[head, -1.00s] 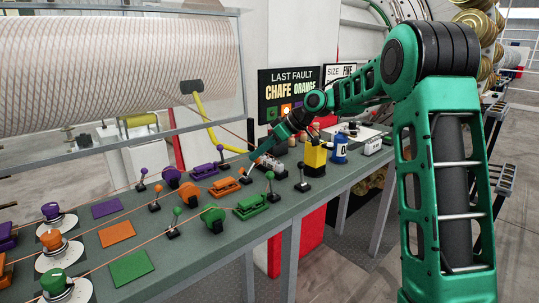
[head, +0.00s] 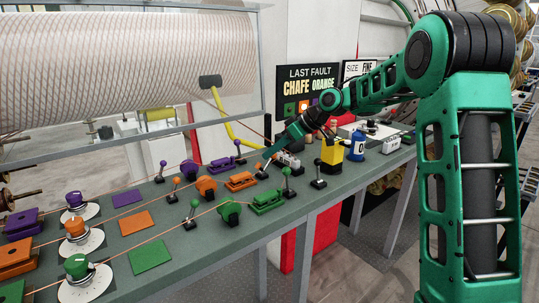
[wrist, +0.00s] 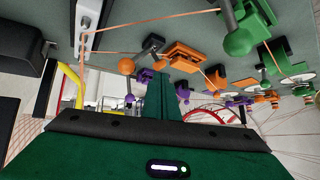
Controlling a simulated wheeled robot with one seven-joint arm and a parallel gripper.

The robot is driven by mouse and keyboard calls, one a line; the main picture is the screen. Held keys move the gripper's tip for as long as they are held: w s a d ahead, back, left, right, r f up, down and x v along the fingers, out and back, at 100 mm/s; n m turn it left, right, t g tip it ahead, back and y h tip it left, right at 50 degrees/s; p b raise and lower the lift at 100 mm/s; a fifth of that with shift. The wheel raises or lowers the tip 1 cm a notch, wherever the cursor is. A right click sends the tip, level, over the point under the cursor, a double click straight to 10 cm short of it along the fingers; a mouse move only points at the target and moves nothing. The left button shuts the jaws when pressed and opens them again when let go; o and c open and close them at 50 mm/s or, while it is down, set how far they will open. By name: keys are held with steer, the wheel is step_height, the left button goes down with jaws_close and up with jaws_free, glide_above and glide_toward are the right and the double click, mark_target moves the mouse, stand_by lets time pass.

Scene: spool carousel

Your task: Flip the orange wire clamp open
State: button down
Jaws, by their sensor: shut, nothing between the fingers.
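The orange wire clamp (head: 240,181) is a low orange block on the green-grey bench, in the middle row between a purple clamp and a green one. Its top looks flat and lowered, but its exact lid position is too small to tell. It also shows in the wrist view (wrist: 186,58), above the fingers in the picture. My gripper (head: 267,154) is shut and empty, above the bench, up and to the right of the orange clamp in the head view and apart from it. Its green fingers show in the wrist view (wrist: 160,95).
An orange ball-topped post (head: 264,171) stands just right of the orange clamp. The purple clamp (head: 222,165) and green clamp (head: 267,201) flank it. An orange round guide (head: 206,187) is to its left. Thin wires run along the bench. A yellow block (head: 332,158) stands to the right.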

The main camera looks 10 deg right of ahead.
steer(key=s+v, duration=0.1)
steer(key=v, duration=1.1)
steer(key=shift+s+f, duration=0.2)
steer(key=shift+f, duration=0.15)
steer(key=shift+a, duration=0.1)
steer(key=s+d+f+m+g+h, duration=0.1)
steer(key=s+d+f+m, duration=0.3)
steer(key=s, duration=1)
steer(key=s+d+f+m+g+h, duration=0.2)
steer(key=s+d+f+m+h, duration=0.2)
steer(key=s, duration=1.1)
steer(key=s+d+f+m+g+h, duration=0.2)
steer(key=s+d+f+m, duration=0.3)
steer(key=s, duration=0.9)
step_height(320, 180, down, 3)
steer(key=m, duration=0.3)
steer(key=shift+s+h, duration=0.2)
steer(key=shift+h, duration=0.1)
steer(key=shift+d, duration=0.1)
